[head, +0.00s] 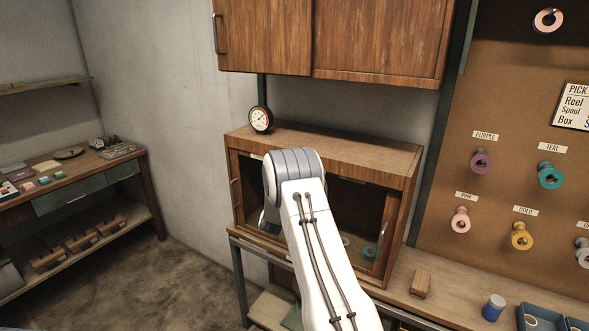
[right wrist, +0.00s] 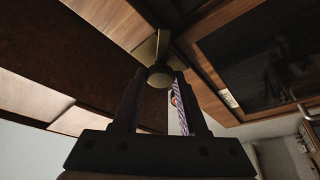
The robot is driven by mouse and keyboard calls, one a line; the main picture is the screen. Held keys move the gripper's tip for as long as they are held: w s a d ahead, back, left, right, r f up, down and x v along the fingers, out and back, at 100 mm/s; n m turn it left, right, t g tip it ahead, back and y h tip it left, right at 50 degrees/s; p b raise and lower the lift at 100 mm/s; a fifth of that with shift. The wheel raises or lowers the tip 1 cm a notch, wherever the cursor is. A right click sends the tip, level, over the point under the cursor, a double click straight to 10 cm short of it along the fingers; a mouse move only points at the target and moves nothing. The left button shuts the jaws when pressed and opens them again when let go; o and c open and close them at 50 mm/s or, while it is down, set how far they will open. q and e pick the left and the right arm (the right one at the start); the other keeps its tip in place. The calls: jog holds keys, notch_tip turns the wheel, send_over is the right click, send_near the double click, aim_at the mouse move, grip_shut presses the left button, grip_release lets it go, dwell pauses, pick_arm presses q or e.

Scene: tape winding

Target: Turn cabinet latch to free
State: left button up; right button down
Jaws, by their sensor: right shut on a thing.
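The small wooden cabinet (head: 340,141) stands on the bench with a dark glazed front (head: 357,207). My white right arm crosses in front of it and hides the left part of the front in the head view. In the right wrist view the brass latch (right wrist: 161,44) sits on the cabinet's wooden frame, its rounded knob between my fingertips. My right gripper (right wrist: 160,78) is shut on the latch. Which way the latch is turned is hard to tell. My left gripper is in neither view.
A round gauge (head: 261,119) stands on the cabinet's top left corner. Wall cabinets (head: 380,38) hang above. A wooden block (head: 420,282) and a blue jar (head: 494,307) stand on the bench at right. Spools (head: 521,237) hang on the pegboard.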

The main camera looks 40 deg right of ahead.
jog(key=shift+r+n+y+p, duration=0.1)
jog(key=shift+n+y+p, duration=0.7)
jog(key=shift+n, duration=1.7)
jog(key=shift+r+n+y+p, duration=0.1)
jog(key=shift+n+y+p, duration=0.15)
jog(key=shift+n+y, duration=1.6)
jog(key=shift+f+n+h, duration=0.1)
jog(key=shift+n+h, duration=0.55)
jog(key=shift+n, duration=0.1)
jog(key=shift+c, duration=2.2)
grip_release()
jog(key=shift+s+a, duration=0.1)
